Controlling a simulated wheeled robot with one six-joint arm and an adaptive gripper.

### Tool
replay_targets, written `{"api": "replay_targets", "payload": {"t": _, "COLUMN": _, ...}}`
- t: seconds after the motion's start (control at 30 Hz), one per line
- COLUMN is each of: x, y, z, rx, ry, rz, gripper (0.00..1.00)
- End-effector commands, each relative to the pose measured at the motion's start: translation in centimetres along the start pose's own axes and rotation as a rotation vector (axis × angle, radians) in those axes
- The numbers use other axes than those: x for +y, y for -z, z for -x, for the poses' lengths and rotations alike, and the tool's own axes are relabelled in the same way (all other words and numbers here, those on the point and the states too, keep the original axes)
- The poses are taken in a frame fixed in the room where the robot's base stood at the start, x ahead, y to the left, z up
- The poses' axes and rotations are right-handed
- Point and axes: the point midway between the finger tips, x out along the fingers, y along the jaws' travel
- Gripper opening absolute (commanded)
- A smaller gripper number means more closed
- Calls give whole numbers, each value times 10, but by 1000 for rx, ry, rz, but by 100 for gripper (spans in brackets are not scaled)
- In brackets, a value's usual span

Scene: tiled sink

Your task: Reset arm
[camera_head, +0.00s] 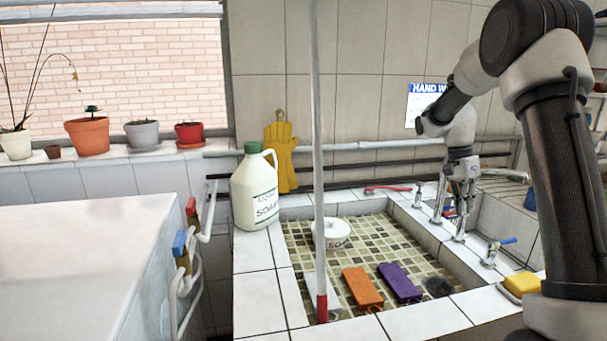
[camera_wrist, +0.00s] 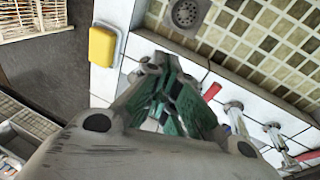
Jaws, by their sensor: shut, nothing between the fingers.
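My arm reaches in from the right side of the head view and bends down over the right edge of the sink. My gripper (camera_head: 462,200) hangs pointing down near the taps, and nothing is seen held in it. In the wrist view, the fingers of my gripper (camera_wrist: 155,64) come together at the tips, shut and empty. The tips appear in front of the white tiled rim, between the yellow sponge (camera_wrist: 103,46) and the tap fittings (camera_wrist: 234,108). The exact gap to the taps cannot be told.
The tiled sink basin (camera_head: 355,255) holds a white tub (camera_head: 332,234), an orange block (camera_head: 362,288) and a purple block (camera_head: 400,282). A soap jug (camera_head: 255,195) stands on the left rim. A pale pole (camera_head: 318,150) rises in front. A blue-handled tap (camera_head: 492,252) is at right.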

Motion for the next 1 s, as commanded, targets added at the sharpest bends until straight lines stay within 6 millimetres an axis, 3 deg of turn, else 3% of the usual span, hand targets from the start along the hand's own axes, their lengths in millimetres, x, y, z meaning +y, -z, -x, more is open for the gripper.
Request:
{"api": "replay_targets", "payload": {"t": 0.1, "x": 50, "y": -32, "z": 16, "rx": -11, "ry": 61, "rz": 389, "gripper": 0}}
{"api": "replay_targets", "payload": {"t": 0.3, "x": 140, "y": -89, "z": 38, "rx": 51, "ry": 193, "rz": 916, "gripper": 0}}
{"api": "replay_targets", "payload": {"t": 0.5, "x": 220, "y": -136, "z": 40, "rx": 171, "ry": 310, "rz": 1190, "gripper": 0}}
{"api": "replay_targets", "payload": {"t": 0.6, "x": 253, "y": -155, "z": 37, "rx": 231, "ry": 367, "rz": 1220, "gripper": 0}}
{"api": "replay_targets", "payload": {"t": 0.8, "x": 290, "y": -173, "z": 40, "rx": 342, "ry": 460, "rz": 1210, "gripper": 0}}
{"api": "replay_targets", "payload": {"t": 1.0, "x": 298, "y": -175, "z": 56, "rx": 411, "ry": 511, "rz": 1202, "gripper": 0}}
